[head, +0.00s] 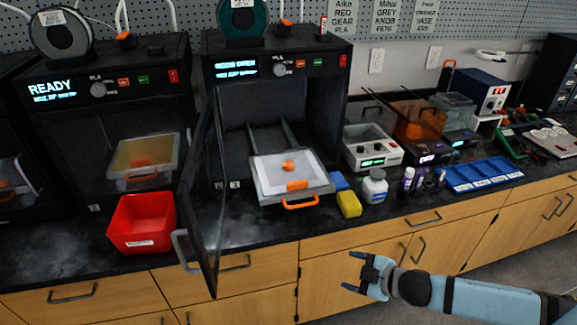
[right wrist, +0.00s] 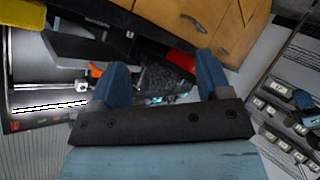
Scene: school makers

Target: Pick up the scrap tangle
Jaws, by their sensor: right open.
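A small orange lump (head: 288,166), which looks like the scrap tangle, lies on the pale build plate (head: 268,180) of the open middle printer. The plate sticks out at the printer's front, with an orange handle (head: 300,204) on its near edge. My right gripper (head: 352,271) is open and empty in front of the wooden cabinets, below and to the right of the plate and well apart from it. Its blue fingers (right wrist: 160,76) are spread with nothing between them in the right wrist view. I cannot make out the tangle for sure there. My left gripper is out of view.
The printer's glass door (head: 205,200) stands open toward me, left of the plate. A red bin (head: 142,222) sits left of the door. A yellow block (head: 348,204), a white jar (head: 374,186) and a blue tray (head: 482,175) stand right of the plate.

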